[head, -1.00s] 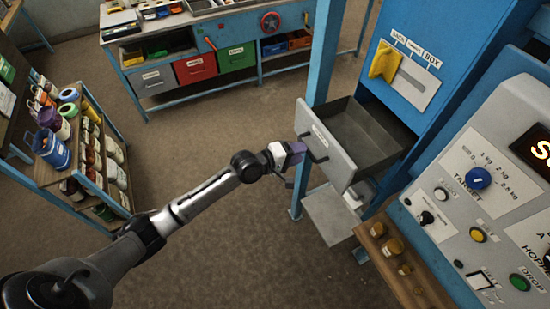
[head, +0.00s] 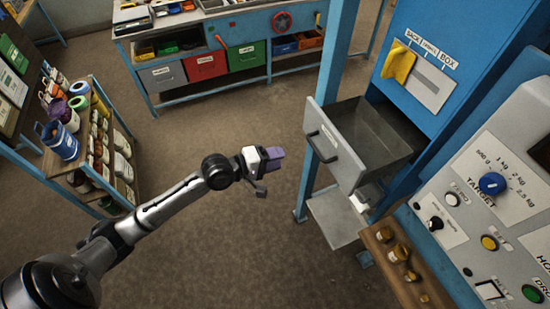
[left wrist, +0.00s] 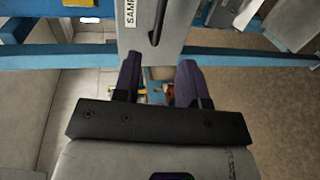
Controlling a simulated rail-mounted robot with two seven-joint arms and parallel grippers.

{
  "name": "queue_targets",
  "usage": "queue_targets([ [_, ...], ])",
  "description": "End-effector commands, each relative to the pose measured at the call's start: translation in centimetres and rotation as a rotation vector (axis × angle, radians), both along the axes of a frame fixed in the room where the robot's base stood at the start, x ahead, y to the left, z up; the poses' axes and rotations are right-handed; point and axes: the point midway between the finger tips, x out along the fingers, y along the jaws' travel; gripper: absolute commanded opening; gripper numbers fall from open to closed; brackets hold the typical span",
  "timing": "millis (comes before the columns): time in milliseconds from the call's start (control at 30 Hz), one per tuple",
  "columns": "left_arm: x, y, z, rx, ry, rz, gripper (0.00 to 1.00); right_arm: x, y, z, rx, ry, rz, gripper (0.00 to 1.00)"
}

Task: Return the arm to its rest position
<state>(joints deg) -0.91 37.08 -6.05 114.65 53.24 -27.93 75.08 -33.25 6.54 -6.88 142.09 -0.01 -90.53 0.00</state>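My left arm reaches in from the left in the head view. Its left gripper (head: 276,158), with purple fingers, is empty and stands to the left of the open drawer, apart from its handle (head: 322,147). In the left wrist view the two purple fingers (left wrist: 158,78) are spread with a clear gap between them. The grey drawer (head: 344,163) is pulled out of the blue machine (head: 450,60). Its labelled front (left wrist: 148,15) shows beyond the fingers in the left wrist view. My right gripper is not in view.
A control panel (head: 500,205) with knobs and buttons stands at the right. A wooden shelf (head: 400,280) holds small brass weights below it. A rack of jars (head: 95,150) is at the left, a blue workbench (head: 215,55) at the back. The floor between is clear.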

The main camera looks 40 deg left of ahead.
Motion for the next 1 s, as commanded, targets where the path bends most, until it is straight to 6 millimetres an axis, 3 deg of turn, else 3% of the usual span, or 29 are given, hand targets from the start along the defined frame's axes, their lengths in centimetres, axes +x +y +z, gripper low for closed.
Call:
queue_targets([
  [467, 0.0, 0.0, -0.1, 0.077, -0.033, -0.02, 0.39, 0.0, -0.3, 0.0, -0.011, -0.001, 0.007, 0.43],
  [567, -0.4, -0.1, -1.2, 0.25, -0.044, -0.079, 0.39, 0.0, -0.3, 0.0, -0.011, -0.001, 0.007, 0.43],
  [733, -2.0, 0.7, -4.5, 0.821, -0.037, -0.281, 0.39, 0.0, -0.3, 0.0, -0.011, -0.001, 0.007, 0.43],
  [900, -4.4, 1.7, -4.8, 1.368, -0.026, -0.496, 0.39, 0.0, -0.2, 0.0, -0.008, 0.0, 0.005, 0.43],
  [1000, -6.5, 1.5, -4.3, 1.594, 0.012, -0.594, 0.39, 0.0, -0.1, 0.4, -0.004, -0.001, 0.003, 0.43],
])
